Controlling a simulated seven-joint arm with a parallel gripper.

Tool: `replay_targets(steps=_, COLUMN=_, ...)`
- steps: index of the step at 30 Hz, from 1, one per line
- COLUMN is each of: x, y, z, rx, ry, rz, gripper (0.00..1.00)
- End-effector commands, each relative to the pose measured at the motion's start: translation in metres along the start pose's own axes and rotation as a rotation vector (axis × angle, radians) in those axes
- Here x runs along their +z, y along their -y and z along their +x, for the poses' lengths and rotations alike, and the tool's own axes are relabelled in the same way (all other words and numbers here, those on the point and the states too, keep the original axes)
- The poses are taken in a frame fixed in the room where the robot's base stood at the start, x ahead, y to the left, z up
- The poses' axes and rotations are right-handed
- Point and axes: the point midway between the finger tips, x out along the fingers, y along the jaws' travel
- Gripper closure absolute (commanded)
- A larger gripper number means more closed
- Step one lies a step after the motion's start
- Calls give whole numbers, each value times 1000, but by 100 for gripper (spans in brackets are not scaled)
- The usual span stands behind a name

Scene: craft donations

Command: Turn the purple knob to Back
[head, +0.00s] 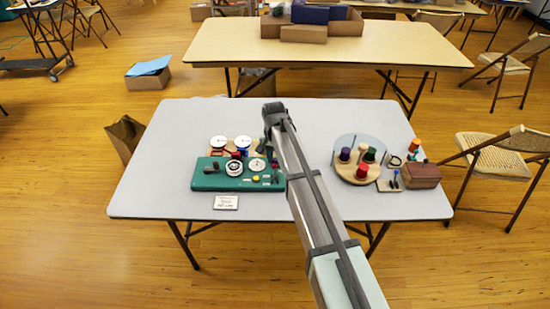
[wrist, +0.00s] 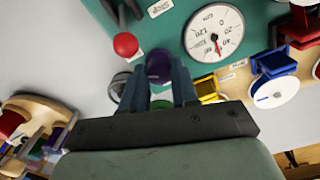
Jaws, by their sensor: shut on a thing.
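The purple knob (wrist: 159,65) is on the green panel, close to its edge, in the wrist view. The two grey fingers of my gripper (wrist: 159,80) stand on either side of it and are shut on it. The knob's lower part and any pointer or position marks around it are hidden or too small to read. In the head view the green panel (head: 207,182) lies on the left half of the grey table, with my arm reaching over its right end. I cannot make out the purple knob there.
Close to the knob are a red ball-topped lever (wrist: 126,45), a white dial gauge (wrist: 214,36) and a yellow part (wrist: 208,88). Spools stand behind the panel. A round tray (head: 345,142) with thread cones and a brown box (head: 421,176) are at the right.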

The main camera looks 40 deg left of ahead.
Motion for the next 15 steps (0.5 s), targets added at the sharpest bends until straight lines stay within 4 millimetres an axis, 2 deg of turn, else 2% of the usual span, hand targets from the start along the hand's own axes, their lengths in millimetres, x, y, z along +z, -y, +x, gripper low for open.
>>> replay_targets(steps=15, x=0, y=0, z=0, rx=0, ry=1, rz=33, gripper=100)
